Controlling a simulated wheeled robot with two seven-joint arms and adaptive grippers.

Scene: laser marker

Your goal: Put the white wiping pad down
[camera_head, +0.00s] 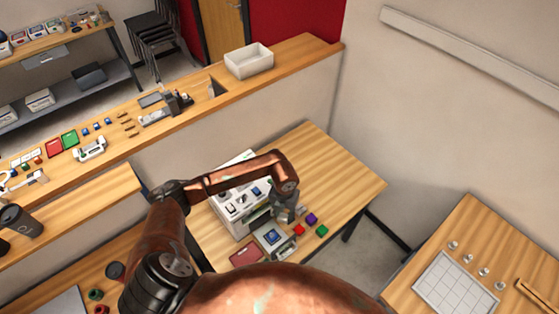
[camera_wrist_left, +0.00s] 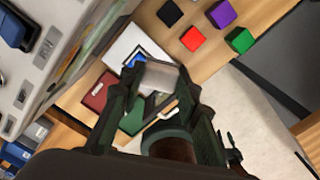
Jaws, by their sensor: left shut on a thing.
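My left gripper (camera_head: 287,213) is over the middle table, beside the white machine (camera_head: 231,222). In the left wrist view the gripper (camera_wrist_left: 158,88) is shut on the pale wiping pad (camera_wrist_left: 161,77), which sits between its fingertips. Below the pad in that view is a light fixture with a blue part (camera_wrist_left: 128,50). The fixture (camera_head: 268,242) also shows in the head view, just in front of the gripper. The pad is hard to make out in the head view. I cannot tell whether it touches anything below. My right gripper is not in view.
Red (camera_head: 299,230), purple (camera_head: 312,218) and green (camera_head: 322,230) cubes lie right of the fixture; a black cube (camera_wrist_left: 170,12) shows in the wrist view. A dark red plate (camera_head: 246,254) lies at the front. The table's right part (camera_head: 345,180) is clear.

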